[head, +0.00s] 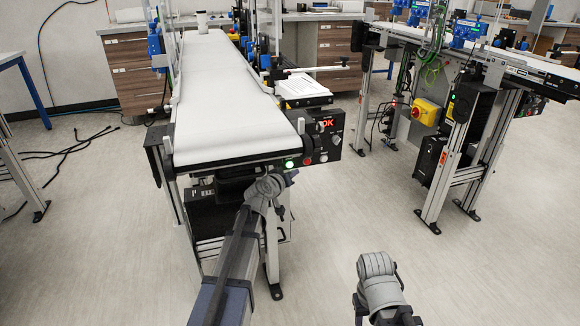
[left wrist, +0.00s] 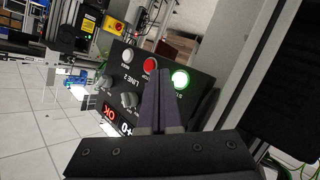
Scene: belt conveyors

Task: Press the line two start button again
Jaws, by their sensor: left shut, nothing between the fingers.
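The line two control panel (left wrist: 122,88), marked "LINE 2", fills the middle of the left wrist view, appearing tilted. It carries a lit green button (left wrist: 180,78), a red button (left wrist: 149,65), a white button (left wrist: 126,56), knobs and a red "OK" display (left wrist: 109,115). In the head view the lit green button (head: 289,164) is at the near end of the white-belted conveyor. My left gripper (left wrist: 161,74) is shut and empty, its tips beside the green button in the picture; I cannot tell whether they touch.
The white belt (head: 215,95) runs away from me with a white cylindrical item (head: 202,20) at its far end. A second conveyor (head: 480,55) with a yellow switch box (head: 425,110) stands at right. Cables (head: 85,150) lie at left. Floor between conveyors is mostly clear.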

